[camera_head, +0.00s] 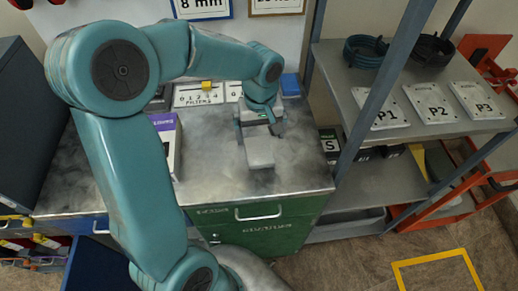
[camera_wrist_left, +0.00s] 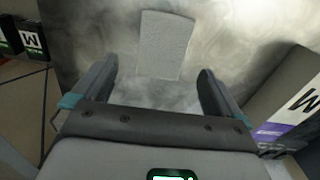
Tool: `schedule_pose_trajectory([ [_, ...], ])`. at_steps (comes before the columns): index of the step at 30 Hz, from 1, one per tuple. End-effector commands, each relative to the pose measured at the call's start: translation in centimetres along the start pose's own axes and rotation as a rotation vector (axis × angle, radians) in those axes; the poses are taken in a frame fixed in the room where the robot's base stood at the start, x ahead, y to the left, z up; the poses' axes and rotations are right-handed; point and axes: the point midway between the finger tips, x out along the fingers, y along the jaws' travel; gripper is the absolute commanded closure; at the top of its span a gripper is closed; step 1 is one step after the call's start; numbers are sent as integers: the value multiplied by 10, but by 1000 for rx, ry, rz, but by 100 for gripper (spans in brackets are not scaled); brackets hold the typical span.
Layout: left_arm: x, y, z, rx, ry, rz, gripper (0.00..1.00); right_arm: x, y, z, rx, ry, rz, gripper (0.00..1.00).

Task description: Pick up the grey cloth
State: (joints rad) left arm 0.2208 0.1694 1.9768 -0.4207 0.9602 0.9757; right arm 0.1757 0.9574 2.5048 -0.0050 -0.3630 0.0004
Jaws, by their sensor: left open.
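The grey cloth (camera_head: 259,152) lies flat on the metal bench top (camera_head: 215,165) as a small pale rectangle. In the left wrist view the cloth (camera_wrist_left: 165,45) lies beyond my fingertips, between their lines. My left gripper (camera_head: 262,122) is above the bench at the cloth's far end in the head view. Its two fingers (camera_wrist_left: 157,78) are spread apart with nothing between them in the left wrist view. I cannot tell its exact height above the bench. My right gripper is not in view.
A white and purple box (camera_head: 167,142) stands on the bench left of the cloth. A shelf rack (camera_head: 440,92) with plates P1, P2 and P3 stands to the right. Green drawers (camera_head: 265,232) are below the bench. The bench around the cloth is clear.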

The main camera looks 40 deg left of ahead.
Motion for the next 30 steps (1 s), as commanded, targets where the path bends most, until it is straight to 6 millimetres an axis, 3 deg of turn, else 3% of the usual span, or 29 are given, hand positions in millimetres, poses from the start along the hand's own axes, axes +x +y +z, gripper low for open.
schedule_pose_trajectory([
  [7,21,-1,-2,0,-2,-2,0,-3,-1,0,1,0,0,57],
  [15,61,-2,-5,0,-1,0,0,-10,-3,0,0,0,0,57],
  [23,66,-2,-6,0,0,2,0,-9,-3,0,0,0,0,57],
  [24,65,-2,-6,0,0,2,6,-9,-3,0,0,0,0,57],
  [28,65,-2,-6,0,0,1,49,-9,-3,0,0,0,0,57],
  [30,65,-2,-6,0,0,2,53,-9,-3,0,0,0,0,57],
])
